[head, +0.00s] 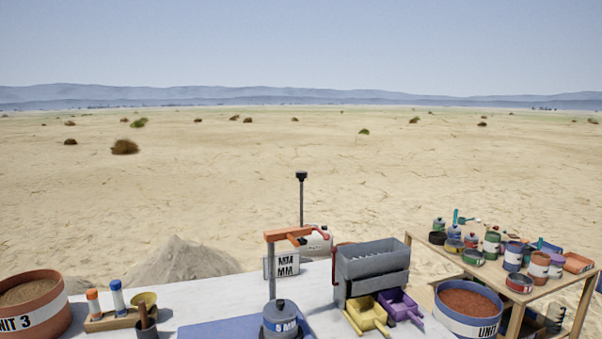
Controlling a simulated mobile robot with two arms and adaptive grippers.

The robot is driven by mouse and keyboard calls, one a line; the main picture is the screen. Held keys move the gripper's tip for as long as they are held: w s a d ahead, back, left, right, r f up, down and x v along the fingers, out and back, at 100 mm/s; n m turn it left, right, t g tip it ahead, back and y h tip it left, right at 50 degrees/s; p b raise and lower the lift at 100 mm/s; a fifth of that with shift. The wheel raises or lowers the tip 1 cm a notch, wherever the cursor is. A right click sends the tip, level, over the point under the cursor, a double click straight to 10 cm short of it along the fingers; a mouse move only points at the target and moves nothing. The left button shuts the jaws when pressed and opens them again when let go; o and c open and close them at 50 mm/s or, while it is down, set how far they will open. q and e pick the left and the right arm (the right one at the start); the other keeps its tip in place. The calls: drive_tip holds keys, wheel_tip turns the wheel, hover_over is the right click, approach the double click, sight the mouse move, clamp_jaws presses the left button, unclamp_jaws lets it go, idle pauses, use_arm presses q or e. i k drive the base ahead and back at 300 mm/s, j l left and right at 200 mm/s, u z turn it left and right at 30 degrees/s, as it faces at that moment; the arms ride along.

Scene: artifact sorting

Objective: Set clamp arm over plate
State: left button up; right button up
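An orange arm (284,234), likely the clamp arm, sits at the top of a grey upright post on the white table. It points to the right, with a dark orange piece at its end. A grey container with a blue label band (281,321) stands at the foot of the post, on a blue mat (215,331). The container hides the foot of the post. I cannot make out which thing is the plate. Neither of my grippers shows in the head view.
A grey box unit (371,263) with yellow (367,313) and purple (400,304) trays stands right of the post. Tubs of soil stand at both sides. A wooden table (420,245) with jars is at right. The white table's left middle is clear.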

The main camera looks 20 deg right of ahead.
sight(291, 233)
drive_tip(key=l+u, duration=0.1)
drive_tip(key=u, duration=0.15)
drive_tip(key=l+u, duration=0.1)
drive_tip(key=u, duration=0.2)
drive_tip(key=l+u, duration=0.15)
drive_tip(key=l, duration=0.35)
drive_tip(key=l+u, duration=0.15)
drive_tip(key=l, duration=0.4)
drive_tip(key=k+l+u, duration=0.15)
drive_tip(key=l, duration=0.35)
drive_tip(key=l+u, duration=0.15)
drive_tip(key=l, duration=0.35)
drive_tip(key=k+l, duration=0.1)
drive_tip(key=l, duration=0.3)
drive_tip(key=k+l, duration=0.15)
drive_tip(key=l, duration=0.25)
